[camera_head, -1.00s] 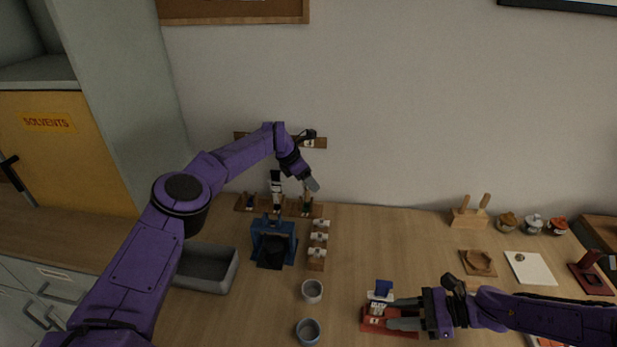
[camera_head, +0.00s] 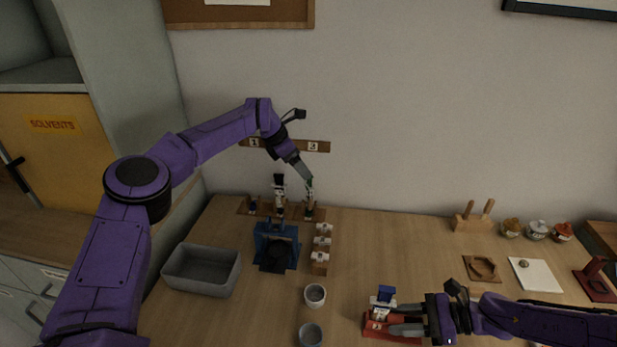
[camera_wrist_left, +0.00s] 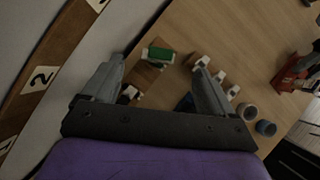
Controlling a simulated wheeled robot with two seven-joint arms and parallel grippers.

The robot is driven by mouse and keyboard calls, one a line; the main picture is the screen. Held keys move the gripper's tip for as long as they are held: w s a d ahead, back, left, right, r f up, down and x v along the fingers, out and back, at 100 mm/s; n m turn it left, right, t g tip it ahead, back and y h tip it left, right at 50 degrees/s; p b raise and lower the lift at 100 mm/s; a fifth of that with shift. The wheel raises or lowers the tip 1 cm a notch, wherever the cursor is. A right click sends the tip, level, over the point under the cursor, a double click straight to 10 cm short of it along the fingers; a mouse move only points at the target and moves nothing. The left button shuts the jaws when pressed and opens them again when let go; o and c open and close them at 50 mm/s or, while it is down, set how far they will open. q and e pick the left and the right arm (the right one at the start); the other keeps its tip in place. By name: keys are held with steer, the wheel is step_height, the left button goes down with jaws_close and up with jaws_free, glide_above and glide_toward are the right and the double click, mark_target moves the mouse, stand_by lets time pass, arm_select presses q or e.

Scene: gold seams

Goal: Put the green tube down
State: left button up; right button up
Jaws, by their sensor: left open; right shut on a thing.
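The green tube (camera_head: 309,184) stands at the right end of the wooden rack by the back wall. It also shows in the left wrist view (camera_wrist_left: 158,54), green with a white part, between and beyond my left fingers. My left gripper (camera_head: 307,176) is open at its upper end; I cannot tell whether a finger touches it. In the left wrist view the fingers (camera_wrist_left: 162,72) are spread wide with nothing clasped. My right gripper (camera_head: 396,318) is shut on a white piece with a blue top (camera_head: 386,293) at the red stand (camera_head: 380,333).
A blue stand (camera_head: 276,232) and white-topped blocks (camera_head: 322,243) sit before the rack (camera_head: 292,211). A grey bin (camera_head: 190,285) is at left, two cups (camera_head: 315,295) in front. A numbered wall strip (camera_head: 320,146) is close behind my left gripper. The table's middle right is clear.

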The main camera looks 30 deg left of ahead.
arm_select(q)
steer(key=v, duration=0.3)
steer(key=shift+s+r, duration=0.15)
steer(key=shift+r, duration=0.1)
